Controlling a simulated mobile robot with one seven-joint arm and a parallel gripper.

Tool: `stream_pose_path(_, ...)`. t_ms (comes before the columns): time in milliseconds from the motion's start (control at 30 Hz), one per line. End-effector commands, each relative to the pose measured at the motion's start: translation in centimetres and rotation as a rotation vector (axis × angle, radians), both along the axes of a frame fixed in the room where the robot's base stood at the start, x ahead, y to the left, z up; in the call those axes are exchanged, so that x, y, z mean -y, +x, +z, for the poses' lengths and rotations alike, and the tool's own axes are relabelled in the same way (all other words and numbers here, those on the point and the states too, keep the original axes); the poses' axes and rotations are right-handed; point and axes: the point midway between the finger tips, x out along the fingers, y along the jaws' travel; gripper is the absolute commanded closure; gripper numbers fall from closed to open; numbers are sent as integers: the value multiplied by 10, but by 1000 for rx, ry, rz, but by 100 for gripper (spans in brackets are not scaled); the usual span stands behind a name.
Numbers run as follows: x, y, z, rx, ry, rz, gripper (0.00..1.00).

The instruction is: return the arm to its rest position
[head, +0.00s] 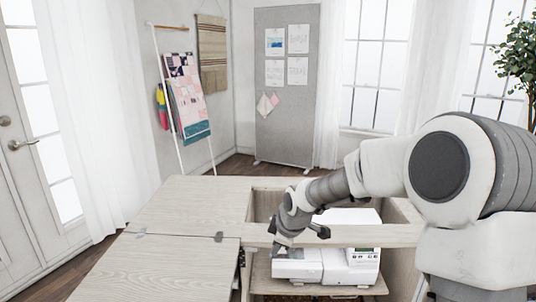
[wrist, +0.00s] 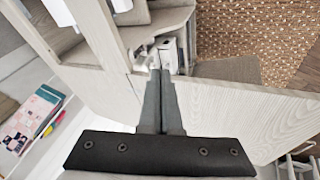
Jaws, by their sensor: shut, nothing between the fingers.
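My arm reaches in from the right in the head view, with my gripper (head: 277,248) pointing down at the left end of the white sewing machine (head: 345,266). The wrist view shows my gripper (wrist: 160,75) with its two dark fingers together and nothing between them. Past the fingertips the sewing machine (wrist: 168,52) shows in part. Whether the fingertips touch the machine or the cabinet, I cannot tell. My forearm hides part of the cabinet opening.
The pale wood sewing cabinet (head: 185,205) has a wide top at left and an open well around the machine. A rail (head: 385,236) crosses in front of the machine. A blanket ladder (head: 165,95) and a grey pinboard (head: 285,120) stand farther back. A woven rug (wrist: 245,35) lies on the floor.

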Motion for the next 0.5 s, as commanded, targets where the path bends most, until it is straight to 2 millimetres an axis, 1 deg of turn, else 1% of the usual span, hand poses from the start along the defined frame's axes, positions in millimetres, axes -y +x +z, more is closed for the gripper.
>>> stream_pose_path(33,7,-12,14,-2,-16,-42,100)
stream_pose_path(200,34,-54,52,-22,-31,-223,100)
stream_pose_path(367,57,-98,84,-28,-19,-405,100)
stream_pose_path(500,76,-140,107,-28,17,-570,100)
